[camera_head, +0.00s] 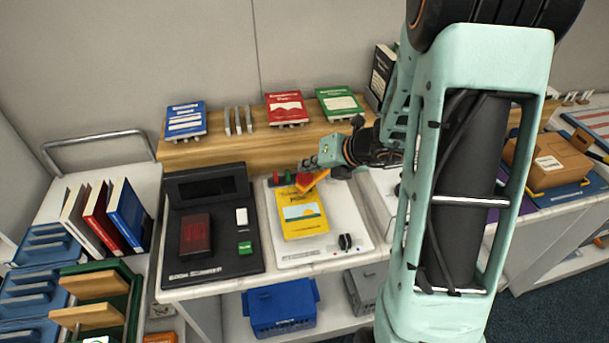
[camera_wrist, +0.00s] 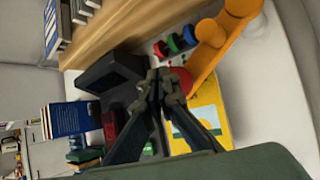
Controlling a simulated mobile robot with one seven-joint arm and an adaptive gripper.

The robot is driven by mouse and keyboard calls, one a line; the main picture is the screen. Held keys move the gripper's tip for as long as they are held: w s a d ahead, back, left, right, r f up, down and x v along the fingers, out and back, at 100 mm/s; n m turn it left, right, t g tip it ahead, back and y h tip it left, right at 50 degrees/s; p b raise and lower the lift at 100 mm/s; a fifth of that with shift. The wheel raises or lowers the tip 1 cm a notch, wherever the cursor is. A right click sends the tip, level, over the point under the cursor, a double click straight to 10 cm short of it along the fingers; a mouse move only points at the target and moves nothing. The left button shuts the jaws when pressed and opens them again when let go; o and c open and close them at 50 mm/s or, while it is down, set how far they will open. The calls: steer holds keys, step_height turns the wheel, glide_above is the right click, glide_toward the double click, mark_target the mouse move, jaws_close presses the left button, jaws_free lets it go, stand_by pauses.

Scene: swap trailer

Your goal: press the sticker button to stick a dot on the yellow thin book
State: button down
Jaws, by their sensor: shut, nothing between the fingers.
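The yellow thin book (camera_head: 303,222) lies face up on a white station board (camera_head: 350,215). In the wrist view the book (camera_wrist: 211,97) lies right of my fingers. An orange arm (camera_wrist: 212,45) with a red round part (camera_wrist: 182,80) reaches over the book's top edge; the red part also shows in the head view (camera_head: 303,180). Which part is the sticker button I cannot tell. My gripper (camera_head: 304,164) is shut and empty, just behind and above the red part. In the wrist view its fingertips (camera_wrist: 160,77) are beside the red part; contact is unclear.
Red, green and blue knobs (camera_wrist: 175,42) stand at the board's back edge. A black scanner station (camera_head: 212,260) holding a dark red book (camera_head: 196,235) is to the left. Books stand on a wooden ledge (camera_head: 235,148) behind. My arm hides much of the right side.

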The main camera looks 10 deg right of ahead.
mark_target(307, 178)
steer(key=shift+r+p, duration=2.45)
steer(key=shift+r, duration=0.15)
steer(key=shift+f, duration=0.1)
